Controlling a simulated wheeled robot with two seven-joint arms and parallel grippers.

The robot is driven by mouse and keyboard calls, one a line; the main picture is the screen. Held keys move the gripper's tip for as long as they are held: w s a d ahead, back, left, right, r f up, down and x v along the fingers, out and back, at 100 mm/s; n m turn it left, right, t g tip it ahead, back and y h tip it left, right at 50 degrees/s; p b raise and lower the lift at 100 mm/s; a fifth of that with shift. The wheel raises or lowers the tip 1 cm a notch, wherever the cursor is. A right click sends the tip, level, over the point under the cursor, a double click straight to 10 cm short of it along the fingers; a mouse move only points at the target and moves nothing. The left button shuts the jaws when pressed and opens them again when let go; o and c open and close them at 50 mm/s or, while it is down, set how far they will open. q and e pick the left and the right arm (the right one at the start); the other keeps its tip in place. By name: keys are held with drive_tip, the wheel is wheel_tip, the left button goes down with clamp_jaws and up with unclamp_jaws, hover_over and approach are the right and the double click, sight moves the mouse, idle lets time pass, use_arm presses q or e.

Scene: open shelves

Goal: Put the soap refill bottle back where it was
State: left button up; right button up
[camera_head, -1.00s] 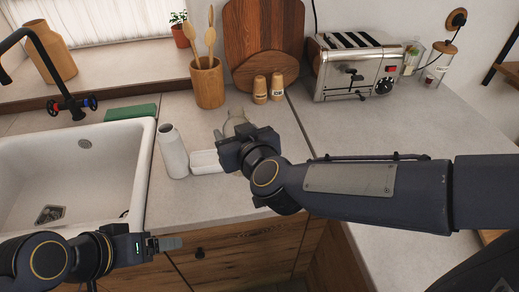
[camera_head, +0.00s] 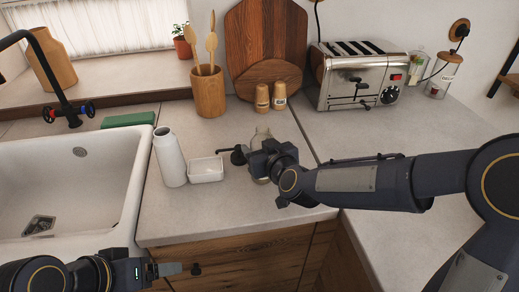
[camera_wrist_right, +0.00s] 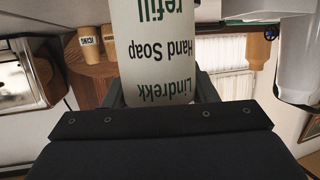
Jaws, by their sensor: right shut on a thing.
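The soap refill bottle (camera_wrist_right: 160,60) is pale, with green lettering, and fills the middle of the right wrist view between my fingers. In the head view my right gripper (camera_head: 262,160) is shut on it above the counter's front part.
A white bottle (camera_head: 170,160) and a small white dish (camera_head: 206,170) stand left of my right gripper. Behind are two small shakers (camera_head: 270,97), a utensil holder (camera_head: 208,92) and a toaster (camera_head: 357,78). The sink (camera_head: 105,170) is left. Counter right of the gripper is clear.

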drive_tip(key=shift+r, duration=0.1)
drive_tip(key=o, duration=1)
drive_tip(key=shift+o, duration=0.2)
